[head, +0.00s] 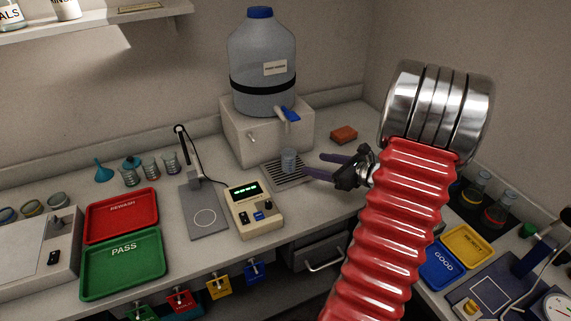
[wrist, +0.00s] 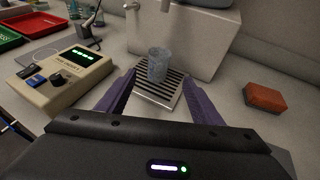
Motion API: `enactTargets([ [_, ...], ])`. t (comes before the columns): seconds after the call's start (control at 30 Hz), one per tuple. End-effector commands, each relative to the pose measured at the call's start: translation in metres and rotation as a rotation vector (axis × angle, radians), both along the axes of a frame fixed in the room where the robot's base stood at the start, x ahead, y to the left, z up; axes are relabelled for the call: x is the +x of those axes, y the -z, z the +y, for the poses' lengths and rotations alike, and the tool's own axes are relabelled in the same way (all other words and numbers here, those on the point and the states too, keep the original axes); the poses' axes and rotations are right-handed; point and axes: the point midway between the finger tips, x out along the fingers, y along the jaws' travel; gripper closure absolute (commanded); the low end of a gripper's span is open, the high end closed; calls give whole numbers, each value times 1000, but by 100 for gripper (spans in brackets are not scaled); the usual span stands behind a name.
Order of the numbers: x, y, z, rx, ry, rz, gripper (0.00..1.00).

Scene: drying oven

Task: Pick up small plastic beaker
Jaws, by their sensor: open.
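A small clear plastic beaker (head: 289,161) stands upright on a slatted drip tray (head: 302,178) below the tap of a big water bottle. In the wrist view the beaker (wrist: 158,65) stands toward the back of the drip tray (wrist: 146,101), ahead of my fingers. My gripper (head: 312,165) is open, with its purple fingers pointing left toward the beaker. In the wrist view my gripper (wrist: 157,80) has one finger on each side of the tray, and nothing is held.
The water bottle (head: 262,70) rests on a white block (head: 240,135) behind the beaker. A beige meter (head: 254,212) stands left of the tray and an orange sponge (wrist: 265,97) lies to the right. Red and green trays (head: 122,262) and several small beakers are further left.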

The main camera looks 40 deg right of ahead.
Motion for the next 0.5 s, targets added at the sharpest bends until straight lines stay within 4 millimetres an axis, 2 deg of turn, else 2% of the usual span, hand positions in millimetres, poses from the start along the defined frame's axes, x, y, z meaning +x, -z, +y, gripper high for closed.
enactTargets([
  [0.27,1,1,0,-2,0,2,40],
  [0.5,27,11,4,-2,-2,2,40],
])
